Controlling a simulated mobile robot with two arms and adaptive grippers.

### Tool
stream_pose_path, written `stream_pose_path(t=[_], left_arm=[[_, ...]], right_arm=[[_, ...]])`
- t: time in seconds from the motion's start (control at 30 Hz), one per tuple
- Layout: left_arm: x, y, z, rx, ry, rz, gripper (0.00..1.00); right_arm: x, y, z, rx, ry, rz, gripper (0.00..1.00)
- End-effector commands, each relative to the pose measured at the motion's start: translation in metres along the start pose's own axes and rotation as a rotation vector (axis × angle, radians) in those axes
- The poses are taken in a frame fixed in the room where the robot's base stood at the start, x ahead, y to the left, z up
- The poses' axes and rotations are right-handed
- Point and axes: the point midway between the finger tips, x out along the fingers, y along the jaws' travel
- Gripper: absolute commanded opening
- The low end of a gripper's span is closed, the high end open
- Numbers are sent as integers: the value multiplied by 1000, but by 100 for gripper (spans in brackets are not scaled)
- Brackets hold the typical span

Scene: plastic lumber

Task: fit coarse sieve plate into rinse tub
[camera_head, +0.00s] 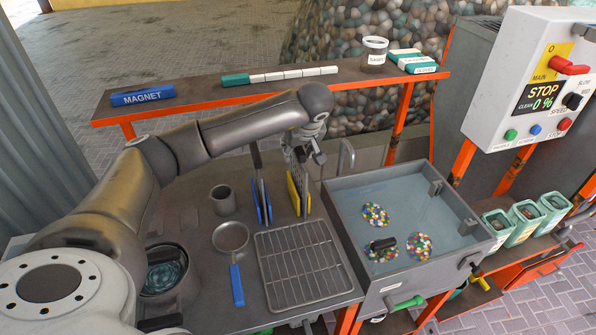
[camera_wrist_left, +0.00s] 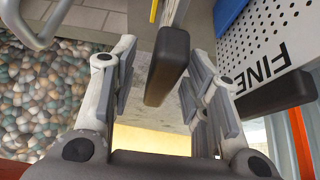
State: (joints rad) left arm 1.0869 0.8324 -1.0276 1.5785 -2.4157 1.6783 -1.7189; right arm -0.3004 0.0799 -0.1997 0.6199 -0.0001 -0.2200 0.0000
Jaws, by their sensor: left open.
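A yellow-edged sieve plate (camera_head: 294,196) stands upright in the rack, with no readable label; I take it for the coarse one. My left gripper (camera_head: 308,158) is just above it. In the left wrist view, the left gripper (camera_wrist_left: 165,100) is open, with a black handle (camera_wrist_left: 167,65) between its fingers and gaps beside it. A blue-edged perforated plate marked FINE (camera_wrist_left: 268,60) stands to the right there. In the head view, blue-edged plates (camera_head: 258,205) stand left of the yellow one. The grey rinse tub (camera_head: 345,240) is to the right, holding water. My right gripper is not in view.
A wire rack (camera_head: 300,262), a blue-handled strainer (camera_head: 236,284) and a grey cup (camera_head: 223,199) are on the bench. A raised shelf (camera_head: 200,88) runs behind. Green bins (camera_head: 525,220) stand right of the tub.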

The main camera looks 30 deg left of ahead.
Motion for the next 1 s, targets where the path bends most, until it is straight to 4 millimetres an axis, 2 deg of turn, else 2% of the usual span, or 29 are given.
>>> stream_pose_path(t=[0.07,0.4,0.87,1.0], left_arm=[[0,0,0,0,0,1,43],[-1,0,0,0,0,1,0],[-2,1,-1,-1,1,3,0],[-12,2,-7,-2,3,6,0]], right_arm=[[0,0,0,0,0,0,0],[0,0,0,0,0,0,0],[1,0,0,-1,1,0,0],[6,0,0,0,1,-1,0]])
